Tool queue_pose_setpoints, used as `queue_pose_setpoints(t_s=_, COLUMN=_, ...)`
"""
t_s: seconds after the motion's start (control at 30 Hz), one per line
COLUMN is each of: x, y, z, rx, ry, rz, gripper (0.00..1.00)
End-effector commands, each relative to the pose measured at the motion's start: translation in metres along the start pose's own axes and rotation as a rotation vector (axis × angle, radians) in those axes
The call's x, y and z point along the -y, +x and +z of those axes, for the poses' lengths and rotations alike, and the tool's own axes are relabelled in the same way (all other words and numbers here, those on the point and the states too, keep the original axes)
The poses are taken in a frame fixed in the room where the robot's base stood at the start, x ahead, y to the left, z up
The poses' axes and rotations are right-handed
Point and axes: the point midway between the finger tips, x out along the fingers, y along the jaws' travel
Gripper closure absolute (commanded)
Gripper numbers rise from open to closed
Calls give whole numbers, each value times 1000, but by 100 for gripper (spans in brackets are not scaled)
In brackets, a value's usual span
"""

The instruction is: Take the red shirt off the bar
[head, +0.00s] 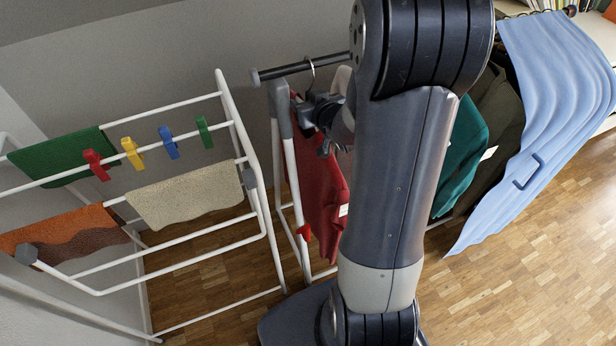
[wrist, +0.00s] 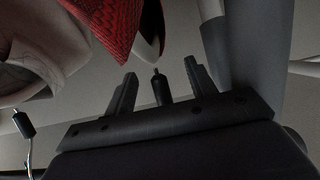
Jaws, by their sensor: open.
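The red shirt (head: 322,190) hangs near the left end of the dark bar (head: 290,69), partly behind my arm in the head view. A metal hanger hook (head: 311,72) loops over the bar above it. My gripper (head: 324,128) is at the shirt's collar height, just below the bar. In the wrist view my gripper (wrist: 160,68) is open, with a dark hanger neck (wrist: 161,88) showing between its fingers. I cannot tell whether the fingers touch it. Red cloth (wrist: 108,25) shows close above the fingers in the wrist view.
A cream garment (wrist: 40,60) with its own hanger hook (wrist: 24,125) hangs beside the red one. Teal (head: 465,150) and dark clothes (head: 497,120) hang farther right. A white drying rack (head: 225,95) with cloths and pegs stands left. A blue cloth (head: 555,90) drapes at right.

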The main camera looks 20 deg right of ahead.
Motion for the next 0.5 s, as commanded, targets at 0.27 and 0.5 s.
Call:
queue_pose_setpoints(t_s=0.27, x=0, y=1, z=0, rx=0, ry=0, rz=0, gripper=50)
queue_pose_setpoints(t_s=0.5, x=0, y=1, z=0, rx=0, ry=0, rz=0, gripper=70)
